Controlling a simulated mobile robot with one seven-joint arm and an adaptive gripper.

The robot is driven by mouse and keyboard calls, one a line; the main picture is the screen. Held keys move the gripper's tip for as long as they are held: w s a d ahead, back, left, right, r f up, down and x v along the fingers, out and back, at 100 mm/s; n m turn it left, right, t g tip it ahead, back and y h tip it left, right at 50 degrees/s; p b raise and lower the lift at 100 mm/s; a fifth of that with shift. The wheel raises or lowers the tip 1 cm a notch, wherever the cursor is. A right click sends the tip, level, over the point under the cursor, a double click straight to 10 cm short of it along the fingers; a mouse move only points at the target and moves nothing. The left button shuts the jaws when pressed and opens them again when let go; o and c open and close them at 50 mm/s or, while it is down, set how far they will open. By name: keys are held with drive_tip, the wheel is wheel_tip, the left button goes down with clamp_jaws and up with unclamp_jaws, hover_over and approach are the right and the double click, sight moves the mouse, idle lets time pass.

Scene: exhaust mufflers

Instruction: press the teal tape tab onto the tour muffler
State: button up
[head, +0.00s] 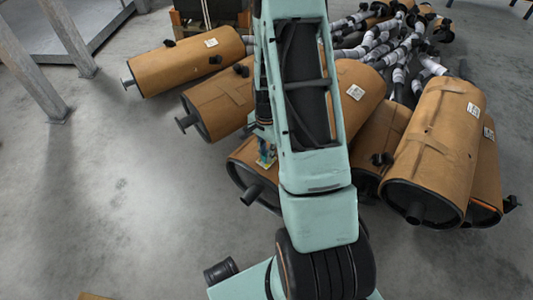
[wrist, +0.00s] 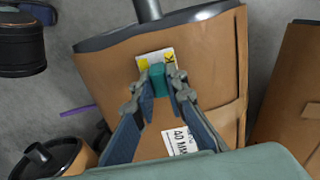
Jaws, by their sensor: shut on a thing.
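My gripper (wrist: 159,88) is shut on a small teal tab (wrist: 157,75) in the wrist view. The tab is in front of a brown-wrapped muffler (wrist: 205,75), close to its dark-rimmed end with the pipe stub. A white and yellow card with black print (wrist: 143,62) shows right behind the tab. I cannot tell whether the tab touches the muffler. A white printed label (wrist: 180,141) lies farther along the muffler. In the head view the muffler under my gripper (head: 265,152) shows its dark end (head: 243,175); my arm hides much of it. Which muffler is the tour one cannot be read.
More brown mufflers lie at the left (head: 180,68) and right (head: 437,145). Grey-white pipes (head: 375,42) are piled behind. A purple strip (wrist: 78,110) lies on the floor. The concrete floor (head: 120,200) at the left front is mostly clear; a metal post (head: 70,40) stands at upper left.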

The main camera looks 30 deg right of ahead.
drive_tip(key=shift+f+b, duration=0.3)
drive_tip(key=shift+f, duration=0.1)
drive_tip(key=shift+r, duration=0.15)
idle(0.6)
drive_tip(key=shift+r+p, duration=0.4)
drive_tip(key=shift+f+b, duration=0.3)
drive_tip(key=shift+f, duration=0.2)
idle(0.9)
drive_tip(key=shift+r+p, duration=2.55)
drive_tip(key=shift+r, duration=1)
